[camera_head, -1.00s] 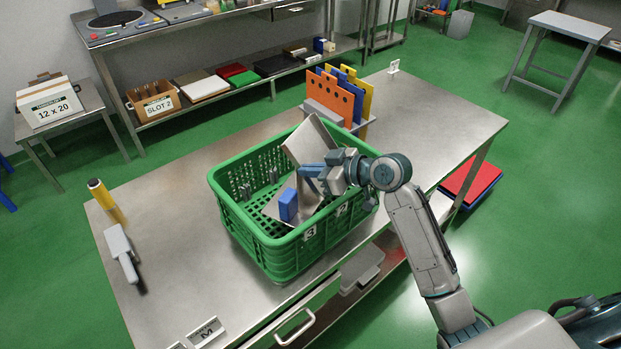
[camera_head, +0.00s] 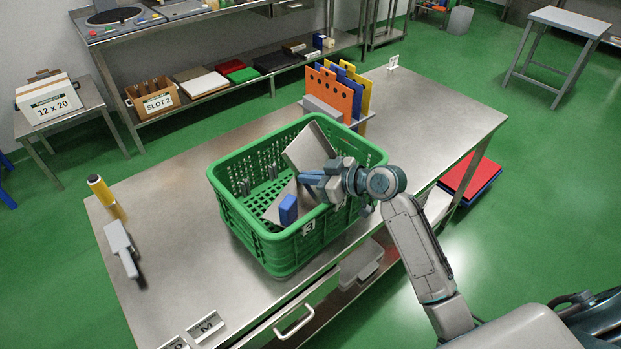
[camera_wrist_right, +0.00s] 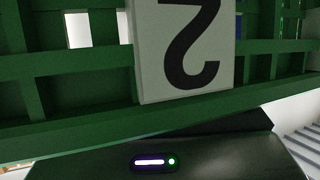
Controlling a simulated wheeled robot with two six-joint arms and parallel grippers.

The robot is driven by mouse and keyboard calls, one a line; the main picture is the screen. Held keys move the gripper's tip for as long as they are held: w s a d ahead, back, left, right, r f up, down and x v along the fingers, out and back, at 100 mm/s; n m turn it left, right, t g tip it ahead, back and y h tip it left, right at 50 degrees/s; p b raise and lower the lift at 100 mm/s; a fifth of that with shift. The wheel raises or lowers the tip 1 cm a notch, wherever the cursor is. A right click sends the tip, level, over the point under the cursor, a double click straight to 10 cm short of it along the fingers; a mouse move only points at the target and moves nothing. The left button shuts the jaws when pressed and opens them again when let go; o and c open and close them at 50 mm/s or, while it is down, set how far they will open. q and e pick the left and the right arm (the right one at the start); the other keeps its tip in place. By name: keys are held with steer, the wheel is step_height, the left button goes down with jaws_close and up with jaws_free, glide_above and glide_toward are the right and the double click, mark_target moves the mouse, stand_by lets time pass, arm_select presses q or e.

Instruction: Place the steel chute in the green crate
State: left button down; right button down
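The steel chute (camera_head: 306,149) is a bent grey metal piece with a blue block (camera_head: 288,210) at its lower end. It is tilted, with its lower part inside the green crate (camera_head: 283,256) and its upper plate level with the rim. My right gripper (camera_head: 308,177) reaches over the crate's right wall and is shut on the chute; its fingertips partly merge with the metal. I cannot tell whether the chute touches the crate floor. In the right wrist view, the crate wall (camera_wrist_right: 70,119) with a "2" tag fills most of the picture. My left gripper is not in view.
The crate stands on a steel table (camera_head: 180,250). A rack with orange, blue and yellow boards (camera_head: 335,93) stands behind it. The table's right end is clear.

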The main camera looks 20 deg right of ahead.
steer(key=c, duration=1.7)
jaws_free()
steer(key=shift+s+f, duration=0.2)
steer(key=shift+f, duration=0.6)
steer(key=shift+r, duration=0.1)
steer(key=shift+r+p, duration=0.25)
steer(key=shift+p, duration=0.05)
steer(key=shift+r+p, duration=0.4)
steer(key=shift+s+d+f+b, duration=0.15)
steer(key=shift+s+d+b, duration=0.1)
steer(key=shift+d+b, duration=0.25)
steer(key=shift+r+b+v, duration=0.2)
steer(key=shift+b+v, duration=0.15)
steer(key=shift+v, duration=1.45)
steer(key=shift+r+b+v, duration=0.2)
steer(key=shift+b+v, duration=0.2)
steer(key=shift+v, duration=1.4)
steer(key=shift+r+b+v, duration=0.25)
steer(key=shift+b+v, duration=0.1)
steer(key=shift+v, duration=1.5)
steer(key=shift+w+a, duration=0.1)
steer(key=shift+a, duration=0.1)
